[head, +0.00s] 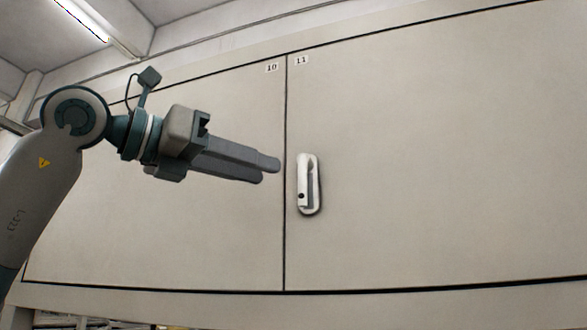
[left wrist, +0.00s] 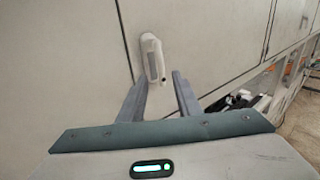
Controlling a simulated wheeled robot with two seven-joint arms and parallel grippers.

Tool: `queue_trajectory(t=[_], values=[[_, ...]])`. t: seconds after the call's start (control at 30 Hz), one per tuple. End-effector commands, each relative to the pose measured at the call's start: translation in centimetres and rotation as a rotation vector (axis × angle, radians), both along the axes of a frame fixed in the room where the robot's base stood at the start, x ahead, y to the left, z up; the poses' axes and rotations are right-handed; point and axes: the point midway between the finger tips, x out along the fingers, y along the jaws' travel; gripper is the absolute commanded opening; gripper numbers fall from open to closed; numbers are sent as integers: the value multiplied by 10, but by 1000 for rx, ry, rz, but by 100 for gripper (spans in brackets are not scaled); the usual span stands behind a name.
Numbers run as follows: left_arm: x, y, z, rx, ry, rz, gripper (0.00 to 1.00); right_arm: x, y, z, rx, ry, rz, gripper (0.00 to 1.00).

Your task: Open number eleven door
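The number eleven door (head: 440,160) is a flat beige panel on the right, flush with its frame, with a small "11" label (head: 301,60) at its upper left corner. Its white handle (head: 309,185) is upright in a recessed oval near the door's left edge. My left gripper (head: 270,171) is just left of the handle, apart from it, in front of the door seam. In the left wrist view its two fingers (left wrist: 160,90) are spread with a gap between them, and the handle (left wrist: 152,58) shows beyond the fingertips. My right gripper is in neither view.
The number ten door (head: 150,235) is shut, to the left of the seam. A ceiling lamp (head: 82,18) is at the upper left. Dark items on a lower shelf (left wrist: 240,103) and floor (left wrist: 295,140) show at right in the left wrist view.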

Motion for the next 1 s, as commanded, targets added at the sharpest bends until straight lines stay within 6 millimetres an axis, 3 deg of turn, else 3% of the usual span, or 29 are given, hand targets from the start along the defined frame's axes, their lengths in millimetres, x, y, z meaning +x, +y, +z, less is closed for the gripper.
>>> queue_trajectory(t=[0.2, 0.43, 0.93, 1.0], values=[[25, -32, 4, 0, 3, -2, 31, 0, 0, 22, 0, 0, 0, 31], [43, -55, 3, -1, 2, -2, 31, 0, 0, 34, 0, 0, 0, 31], [50, -63, 0, -1, 1, 0, 31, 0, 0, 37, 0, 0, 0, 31], [50, -63, 0, -1, 1, 0, 14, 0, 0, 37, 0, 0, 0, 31]])
